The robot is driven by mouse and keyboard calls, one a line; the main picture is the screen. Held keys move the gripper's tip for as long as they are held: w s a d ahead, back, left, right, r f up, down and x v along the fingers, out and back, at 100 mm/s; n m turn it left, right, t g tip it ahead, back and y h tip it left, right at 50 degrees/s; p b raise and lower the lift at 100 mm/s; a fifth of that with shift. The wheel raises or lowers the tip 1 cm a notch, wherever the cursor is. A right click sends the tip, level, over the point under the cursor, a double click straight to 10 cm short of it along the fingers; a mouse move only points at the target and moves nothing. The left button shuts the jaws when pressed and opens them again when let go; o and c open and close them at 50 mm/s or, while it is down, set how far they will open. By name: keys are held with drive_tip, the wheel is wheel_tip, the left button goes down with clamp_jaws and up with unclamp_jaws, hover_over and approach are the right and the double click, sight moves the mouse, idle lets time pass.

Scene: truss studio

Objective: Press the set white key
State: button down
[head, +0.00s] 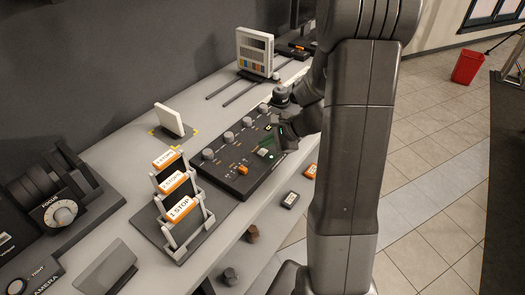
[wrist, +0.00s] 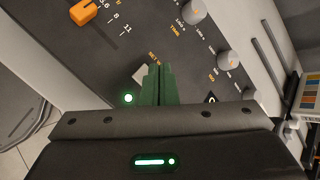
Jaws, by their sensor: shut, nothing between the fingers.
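The set white key (wrist: 140,75) is a small pale key on the dark control panel (wrist: 120,55), beside lettering that starts "SET W". My green fingers partly cover it in the wrist view. In the head view the pale key (head: 263,153) shows near the panel's front edge. My gripper (wrist: 157,68) is shut and empty, its fingertips together right beside or over the key. I cannot tell whether they touch it. My gripper also shows in the head view (head: 270,149), low over the panel.
An orange slider knob (wrist: 84,11) and grey dials (wrist: 229,60) are on the same panel. A rack of orange-and-white "STOP" blocks (head: 181,209) stands to the left. A white card (head: 169,119) stands behind.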

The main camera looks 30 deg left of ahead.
sight(266, 152)
wheel_tip(266, 152, up, 5)
drive_tip(key=p, duration=0.3)
idle(0.9)
